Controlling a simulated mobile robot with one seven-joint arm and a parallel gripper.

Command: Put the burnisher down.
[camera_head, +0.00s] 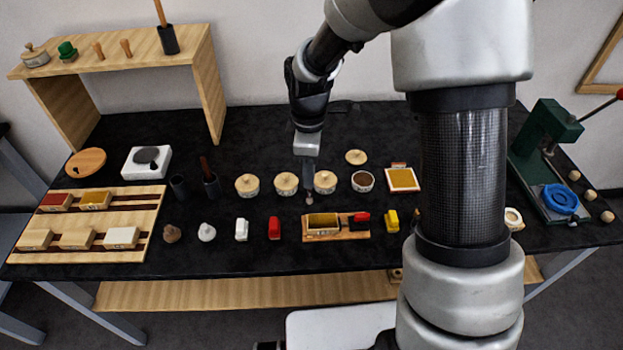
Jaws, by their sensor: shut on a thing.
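My gripper (309,178) points down over the middle of the black table, between two round cream-lidded pots. It is shut on the burnisher (309,201), a slim tool. Only a small pale brownish tip of it shows below the fingers; the rest is hidden by the gripper. The tip appears just above or at the table surface; I cannot tell whether it touches.
Lidded pots (247,185) stand left of the gripper, one (325,182) close right. A wooden tray (349,236) with a gold-topped block lies in front. Dark cups (211,186) stand left. A green press (545,150) stands right. Bare table (270,145) shows behind the pots.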

